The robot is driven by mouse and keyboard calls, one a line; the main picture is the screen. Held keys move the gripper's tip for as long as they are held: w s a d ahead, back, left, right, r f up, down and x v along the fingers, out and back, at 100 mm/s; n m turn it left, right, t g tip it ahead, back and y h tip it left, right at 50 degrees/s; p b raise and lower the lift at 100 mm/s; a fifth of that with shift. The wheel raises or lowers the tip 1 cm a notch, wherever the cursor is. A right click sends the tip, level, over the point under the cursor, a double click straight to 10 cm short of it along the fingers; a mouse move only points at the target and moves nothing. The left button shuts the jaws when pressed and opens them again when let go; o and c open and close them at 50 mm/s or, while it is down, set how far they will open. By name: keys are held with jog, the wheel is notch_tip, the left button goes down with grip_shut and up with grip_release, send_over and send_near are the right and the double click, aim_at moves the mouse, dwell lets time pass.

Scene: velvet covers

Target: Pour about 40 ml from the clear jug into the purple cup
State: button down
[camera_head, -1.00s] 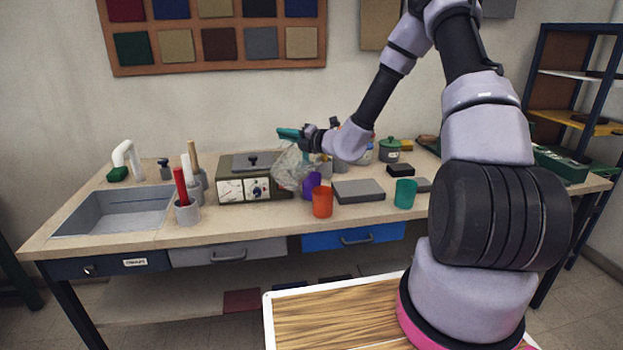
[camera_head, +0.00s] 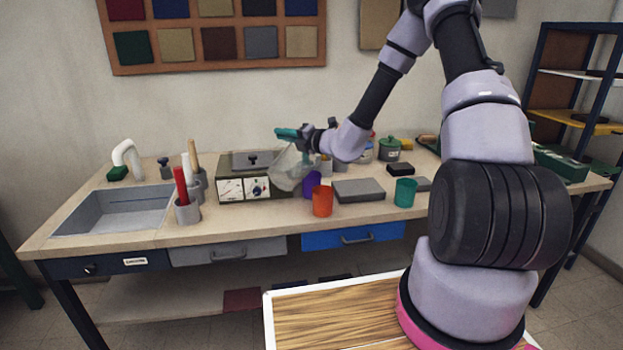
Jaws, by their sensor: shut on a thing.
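My gripper (camera_head: 304,138) is shut on the clear jug (camera_head: 288,170) and holds it above the bench, tilted, with its lower part toward the left. The purple cup (camera_head: 311,183) stands on the bench just right of and below the jug, partly behind the orange cup. Whether the jug touches the purple cup, and whether any liquid is flowing, I cannot tell at this size. The level in the cup is hidden.
The orange cup (camera_head: 322,201) stands in front of the purple cup. A grey slab (camera_head: 358,190) and a teal cup (camera_head: 405,193) stand to the right. The sink (camera_head: 113,212) is at left.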

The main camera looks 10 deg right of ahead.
jog(key=shift+s+a, duration=0.3)
jog(key=shift+a, duration=0.05)
dwell(0.3)
jog(key=shift+r+m+p, duration=0.2)
jog(key=shift+m+p, duration=0.1)
jog(key=shift+p, duration=0.2)
dwell(0.8)
